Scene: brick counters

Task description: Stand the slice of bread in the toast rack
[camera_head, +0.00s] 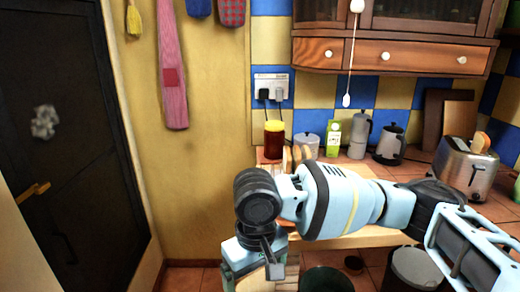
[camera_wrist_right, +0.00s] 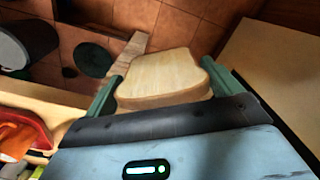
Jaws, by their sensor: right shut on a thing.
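The slice of bread (camera_wrist_right: 160,76) is pale with a tan edge and lies between the two green fingers of my right gripper (camera_wrist_right: 163,88) in the right wrist view. The gripper is shut on it, with one finger at each side. The slice is held up, with floor tiles visible beyond it. My left gripper is not in view.
A metal toaster (camera_head: 467,167) with bread in it stands on the right counter. A kettle (camera_head: 390,145), moka pot (camera_head: 359,134) and green carton (camera_head: 332,138) stand behind. A red item (camera_wrist_right: 22,128) lies at the wrist view's left. A bin (camera_head: 414,268) stands on the floor.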

